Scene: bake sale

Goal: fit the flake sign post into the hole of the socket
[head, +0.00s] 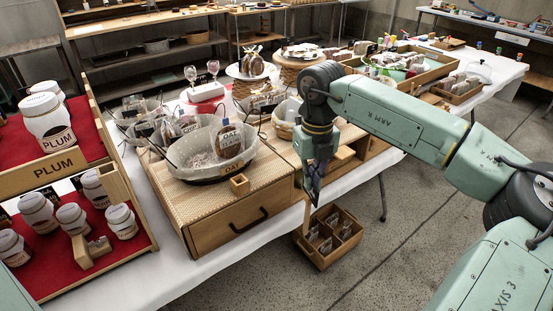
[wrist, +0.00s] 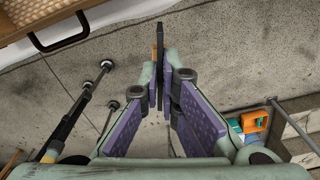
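My gripper (head: 313,190) points down in front of the right end of the wooden drawer box. A narrow wooden post (head: 306,217) shows under its fingertips in the head view. In the wrist view the fingers (wrist: 162,95) are close together, with a thin strip of wood (wrist: 153,52) at their tips. This looks like the sign post, gripped and seen edge-on; no lettering on it is readable. A small wooden block with a dark opening, likely the socket (head: 240,184), sits on the drawer box's front edge, left of my gripper and apart from it.
The drawer box (head: 240,226) carries a basket (head: 196,171) with a bagged OAT item (head: 229,141), close behind the block. PLUM jars (head: 47,120) stand on a stepped display at left. A compartment crate (head: 328,240) is low down below my gripper. Open floor (head: 400,255) lies at right.

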